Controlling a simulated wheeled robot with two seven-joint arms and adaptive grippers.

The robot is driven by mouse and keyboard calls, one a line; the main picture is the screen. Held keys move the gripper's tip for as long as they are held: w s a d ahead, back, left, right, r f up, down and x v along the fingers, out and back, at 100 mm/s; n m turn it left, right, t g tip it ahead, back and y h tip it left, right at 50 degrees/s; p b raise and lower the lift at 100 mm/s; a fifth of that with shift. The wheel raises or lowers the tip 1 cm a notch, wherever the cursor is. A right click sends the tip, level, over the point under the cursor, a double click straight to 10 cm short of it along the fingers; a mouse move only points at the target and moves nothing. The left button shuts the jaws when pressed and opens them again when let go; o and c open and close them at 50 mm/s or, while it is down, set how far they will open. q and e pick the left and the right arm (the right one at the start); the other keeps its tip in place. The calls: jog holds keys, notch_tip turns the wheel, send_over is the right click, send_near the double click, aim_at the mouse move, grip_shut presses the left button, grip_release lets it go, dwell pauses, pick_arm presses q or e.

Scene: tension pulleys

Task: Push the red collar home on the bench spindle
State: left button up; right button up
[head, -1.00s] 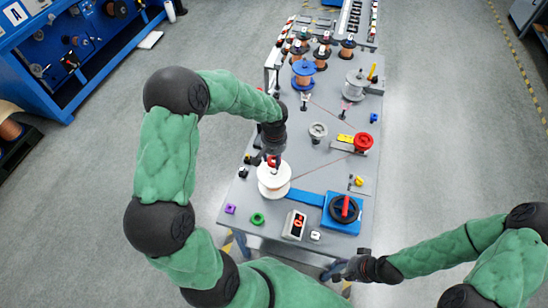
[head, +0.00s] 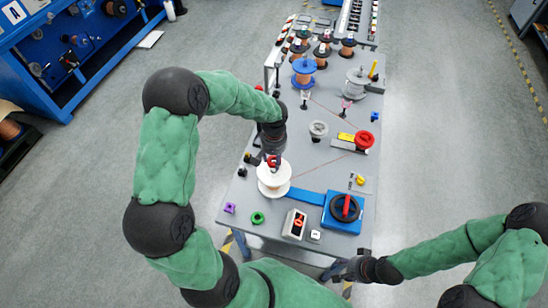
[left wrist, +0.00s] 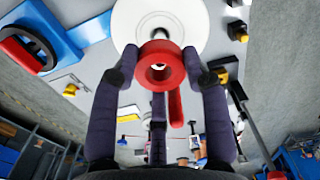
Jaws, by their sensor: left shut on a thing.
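My left gripper (head: 273,158) is over the white spool (head: 273,186) near the bench's front left. It is shut on the red collar (left wrist: 161,63), which sits between its fingertips in the left wrist view. The collar also shows as a small red spot in the head view (head: 272,161). The white spool's flange (left wrist: 190,18) lies behind the collar, with a grey spindle part (left wrist: 162,34) at its middle. I cannot tell how far the collar is on the spindle. My right gripper (head: 335,271) is off the bench's front edge; its fingers are too small to read.
A blue block with a black wheel and red handle (head: 345,208) stands right of the spool, with a blue bar between. A green ring (head: 257,218), a purple piece (head: 229,208) and a switch box (head: 295,224) lie in front. Several spools stand further back.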

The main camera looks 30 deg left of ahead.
pick_arm(q)
jog(key=shift+f+b, duration=0.55)
jog(key=shift+f, duration=0.15)
jog(key=shift+f+b, duration=0.35)
jog(key=shift+b, duration=0.05)
dwell(0.6)
jog(key=shift+f+b, duration=1.2)
jog(key=shift+f, duration=0.15)
jog(key=shift+f+b, duration=0.3)
jog(key=shift+f, duration=0.05)
dwell(0.5)
jog(key=o, duration=1.2)
jog(key=shift+r, duration=0.1)
notch_tip(320, 180, up, 12)
jog(key=shift+f, duration=0.1)
